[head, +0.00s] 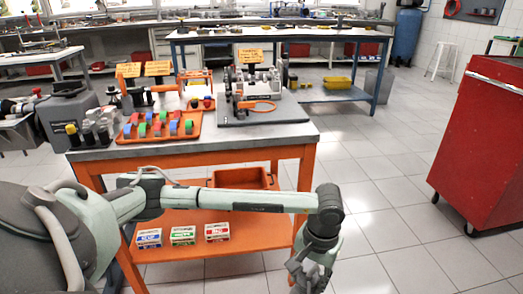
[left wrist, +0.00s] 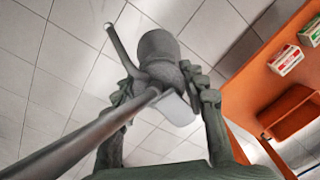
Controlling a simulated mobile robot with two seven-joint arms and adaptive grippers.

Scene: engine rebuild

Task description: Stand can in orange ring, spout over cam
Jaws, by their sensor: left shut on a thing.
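My left gripper (head: 311,272) hangs low in front of the orange bench, at the bottom edge of the head view. In the left wrist view my left gripper (left wrist: 163,97) is shut on a grey can (left wrist: 158,47) with a side handle and a long spout running to the lower left. The can is held over the tiled floor; I cannot make it out in the head view. An orange ring (head: 258,107) lies on the grey plate (head: 290,117) on the bench top, in front of the engine assembly (head: 252,82). My right gripper is out of view.
An orange tray (head: 133,137) of coloured parts, dark bottles (head: 88,135) and orange signs stand on the bench. The lower shelf (head: 262,229) holds small boxes and an orange bin (head: 242,179). A red cabinet (head: 485,135) stands right; floor between is clear.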

